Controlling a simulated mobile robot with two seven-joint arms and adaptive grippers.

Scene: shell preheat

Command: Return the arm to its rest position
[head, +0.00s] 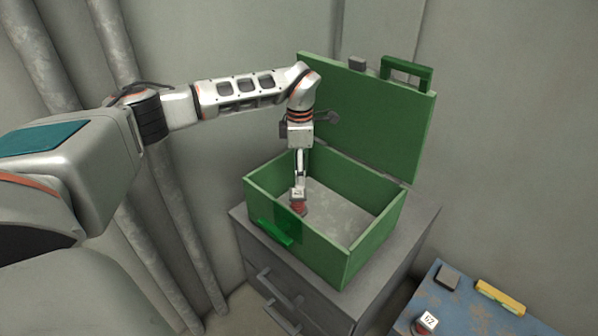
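My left arm comes in from the left and bends down over an open green box (375,243). My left gripper (299,183) points straight down inside the box, near its front left. Just under its fingertips is a small red item with a white labelled top (298,205). The fingers show edge-on and overlap the item's top, so I cannot tell whether they grip it. The item's lower part is hard to make out against the box's inside. My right gripper is not in view.
The box's lid (370,120) stands open at the back. The box sits on a grey drawer cabinet (395,285). A worn blue table (465,310) at lower right holds another white-topped item (427,321), a dark block (448,276) and a yellow object (499,296). Pipes (165,215) line the left wall.

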